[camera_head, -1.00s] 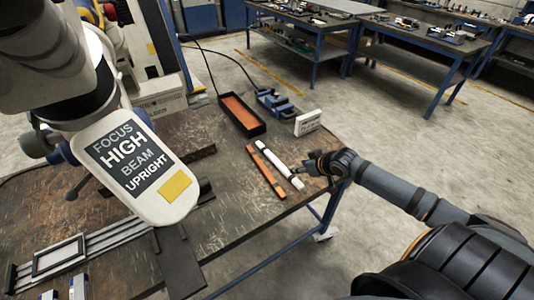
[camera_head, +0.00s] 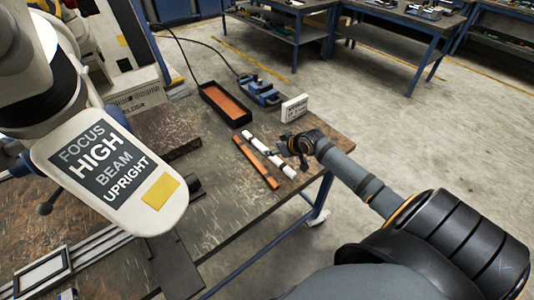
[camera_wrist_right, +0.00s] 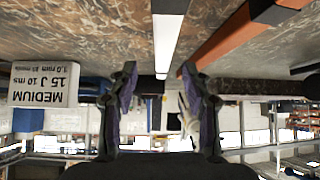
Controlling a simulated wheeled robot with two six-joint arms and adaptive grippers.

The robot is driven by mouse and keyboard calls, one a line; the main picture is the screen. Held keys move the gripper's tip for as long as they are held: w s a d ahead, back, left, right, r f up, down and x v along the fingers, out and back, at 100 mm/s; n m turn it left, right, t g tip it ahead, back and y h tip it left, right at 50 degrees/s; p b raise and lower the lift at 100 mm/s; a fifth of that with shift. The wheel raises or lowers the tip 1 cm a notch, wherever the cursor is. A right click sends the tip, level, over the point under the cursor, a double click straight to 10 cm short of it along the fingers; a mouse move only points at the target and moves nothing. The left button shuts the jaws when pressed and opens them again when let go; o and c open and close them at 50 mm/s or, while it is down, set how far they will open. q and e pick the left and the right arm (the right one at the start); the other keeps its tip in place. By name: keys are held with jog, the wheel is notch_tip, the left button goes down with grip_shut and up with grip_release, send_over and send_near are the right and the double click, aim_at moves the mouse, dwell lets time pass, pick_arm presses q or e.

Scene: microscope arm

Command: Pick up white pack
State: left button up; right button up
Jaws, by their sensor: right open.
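The white pack (camera_head: 294,107) is a small upright box with dark print, standing near the back right edge of the table. In the right wrist view the white pack (camera_wrist_right: 43,85) appears upside down at the left, outside the fingers, with "MEDIUM 15 J 10 ms" on it. My right gripper (camera_head: 286,149) is low over the table's right edge, in front of the pack and apart from it, close to a white rod. My left gripper is not in view.
The white rod (camera_head: 258,143) and an orange bar (camera_head: 256,163) lie side by side near the gripper. A black-rimmed orange tray (camera_head: 226,104) and a blue device (camera_head: 259,90) stand left of the pack. A large white labelled arm (camera_head: 107,168) covers the left.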

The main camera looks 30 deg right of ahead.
jog(key=x, duration=0.5)
jog(key=shift+s+a+f, duration=0.1)
jog(key=shift+s+a, duration=0.1)
jog(key=shift+a, duration=0.05)
jog(key=shift+s, duration=0.1)
jog(key=shift+c, duration=0.9)
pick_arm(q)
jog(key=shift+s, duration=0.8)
pick_arm(e)
grip_shut()
